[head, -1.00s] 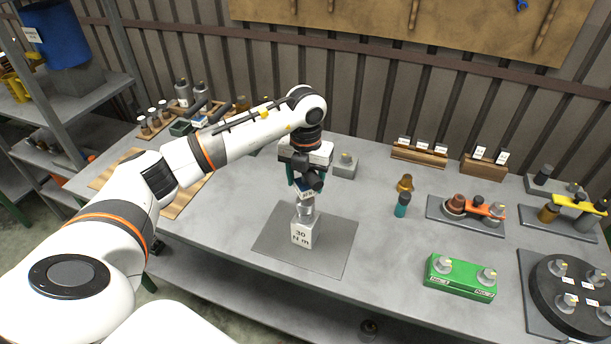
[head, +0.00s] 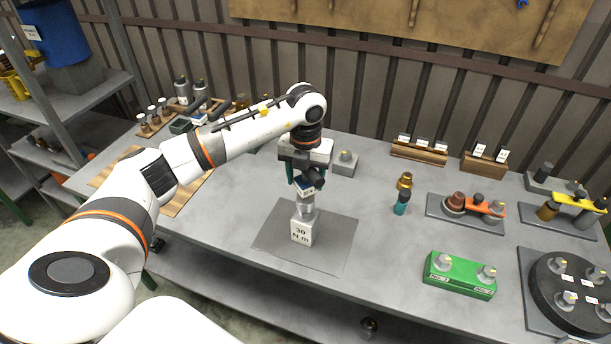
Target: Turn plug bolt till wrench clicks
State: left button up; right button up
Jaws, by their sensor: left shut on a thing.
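A grey block (head: 301,232) labelled "30 N m" stands upright on a flat grey plate (head: 335,245) near the middle of the table. A silver round part (head: 306,208), seemingly the plug bolt's end or a socket, is on top of the block. My left gripper (head: 306,180) points down over it and is shut on the wrench (head: 307,190), a dark tool with a small white label. The wrench sits in line above the silver part and seems to touch it. The exact contact and the bolt's threads are hidden. My right gripper is out of view.
A small grey block (head: 344,164) stands close behind my left gripper. To the right are a teal and brass piece (head: 402,198), a green block (head: 460,275) with two knobs, and a black round turntable (head: 580,295). The table between the plate and green block is clear.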

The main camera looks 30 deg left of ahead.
pick_arm(q)
jog(key=shift+f+b, duration=0.3)
jog(key=shift+f+b, duration=1.05)
jog(key=shift+f, duration=0.35)
jog(key=shift+r, duration=0.1)
jog(key=shift+m, duration=0.3)
jog(key=m, duration=0.6)
jog(key=shift+a+m, duration=0.1)
jog(key=shift+m, duration=3.3)
jog(key=shift+n, duration=0.3)
